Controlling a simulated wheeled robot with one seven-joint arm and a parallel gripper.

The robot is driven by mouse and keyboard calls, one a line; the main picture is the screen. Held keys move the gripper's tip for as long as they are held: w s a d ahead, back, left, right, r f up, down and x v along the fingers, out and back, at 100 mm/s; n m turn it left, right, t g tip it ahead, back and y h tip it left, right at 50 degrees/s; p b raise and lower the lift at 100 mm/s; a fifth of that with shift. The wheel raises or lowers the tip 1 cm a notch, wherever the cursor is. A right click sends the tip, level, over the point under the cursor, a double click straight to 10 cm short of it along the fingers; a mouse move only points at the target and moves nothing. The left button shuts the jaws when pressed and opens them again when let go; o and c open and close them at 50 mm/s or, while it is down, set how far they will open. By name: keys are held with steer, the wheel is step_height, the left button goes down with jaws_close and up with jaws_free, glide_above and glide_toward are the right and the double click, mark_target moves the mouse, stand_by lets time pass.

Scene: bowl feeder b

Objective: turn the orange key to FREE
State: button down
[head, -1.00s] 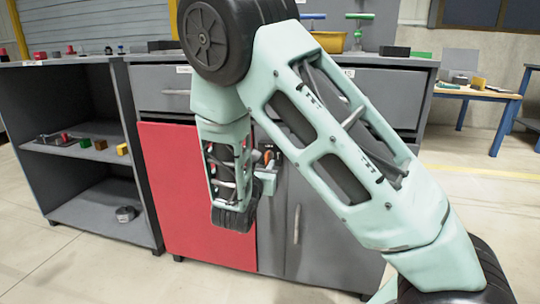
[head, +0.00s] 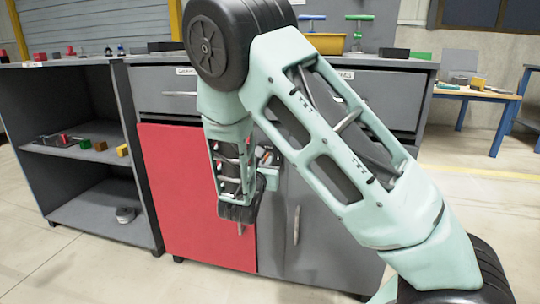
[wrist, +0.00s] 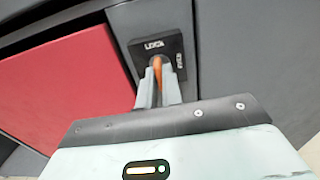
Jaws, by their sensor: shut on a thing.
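The orange key (wrist: 157,62) stands in a black lock plate (wrist: 171,48) on the grey cabinet front, seen in the wrist view. The plate carries a LOCK label at its top and a second, rotated label at its right that is too small to read surely. My gripper (wrist: 157,72) is shut on the orange key, with one finger on each side of it. In the head view my arm hides most of the lock, and a bit of orange shows beside my gripper (head: 268,165).
A red door panel (head: 185,200) lies left of the lock, and a grey cabinet door (head: 325,240) with a vertical handle lies right of it. Open shelves (head: 90,160) with small coloured blocks stand at the left. The floor in front is clear.

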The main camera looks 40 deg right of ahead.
steer(key=m+b, duration=0.4)
steer(key=shift+f, duration=0.1)
stand_by(0.4)
steer(key=shift+m+b, duration=0.3)
steer(key=shift+m, duration=0.2)
steer(key=shift+b, duration=0.35)
steer(key=shift+m+b, duration=2.1)
steer(key=shift+b, duration=0.3)
steer(key=shift+m+b, duration=0.35)
steer(key=shift+m, duration=0.05)
steer(key=shift+m+b, duration=2.3)
steer(key=shift+b, duration=1.45)
